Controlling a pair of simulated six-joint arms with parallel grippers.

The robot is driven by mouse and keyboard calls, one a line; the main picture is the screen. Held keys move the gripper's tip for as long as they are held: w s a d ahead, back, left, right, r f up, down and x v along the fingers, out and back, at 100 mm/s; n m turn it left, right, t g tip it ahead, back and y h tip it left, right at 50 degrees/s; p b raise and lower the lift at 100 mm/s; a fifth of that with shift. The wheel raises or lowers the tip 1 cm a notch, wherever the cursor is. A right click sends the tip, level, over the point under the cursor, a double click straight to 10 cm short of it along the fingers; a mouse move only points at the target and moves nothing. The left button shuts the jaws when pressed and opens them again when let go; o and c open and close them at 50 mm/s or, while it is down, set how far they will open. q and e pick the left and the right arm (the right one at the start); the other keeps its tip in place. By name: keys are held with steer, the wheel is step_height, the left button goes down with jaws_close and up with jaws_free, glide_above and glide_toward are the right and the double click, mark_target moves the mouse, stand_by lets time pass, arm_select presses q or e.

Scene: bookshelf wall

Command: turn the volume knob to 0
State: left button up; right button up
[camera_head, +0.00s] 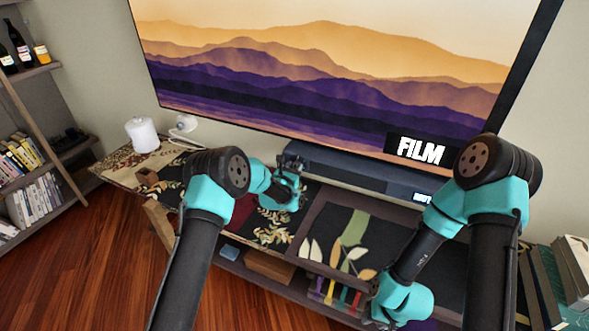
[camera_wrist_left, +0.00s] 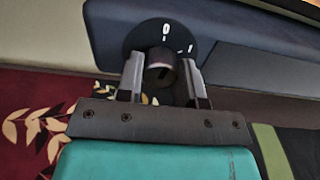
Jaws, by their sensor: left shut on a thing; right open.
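The volume knob (camera_wrist_left: 161,68) is a dark round knob on a black dial plate (camera_wrist_left: 140,38) with white marks, including "0" at the top and "1" to its right. It sits on the front of a long dark blue device (camera_head: 345,176) below the television. My left gripper (camera_wrist_left: 160,78) is shut on the knob, one finger on each side; it also shows at the device's left end in the head view (camera_head: 290,165), where it hides the knob. Exactly where the knob points is unclear. My right gripper (camera_head: 378,318) is low at the bottom edge, open and away from the device.
A television (camera_head: 330,75) showing "FILM" stands behind the device. A white rounded speaker-like object (camera_head: 142,134) and a small white item (camera_head: 186,123) are at the left. An open drawer or compartment (camera_head: 300,252) lies in front. Bookshelves (camera_head: 42,150) stand at far left.

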arm_select(q)
steer(key=shift+n, duration=0.6)
steer(key=o, duration=0.9)
steer(key=shift+s, duration=0.15)
steer(key=v, duration=1.7)
steer(key=shift+s, duration=0.1)
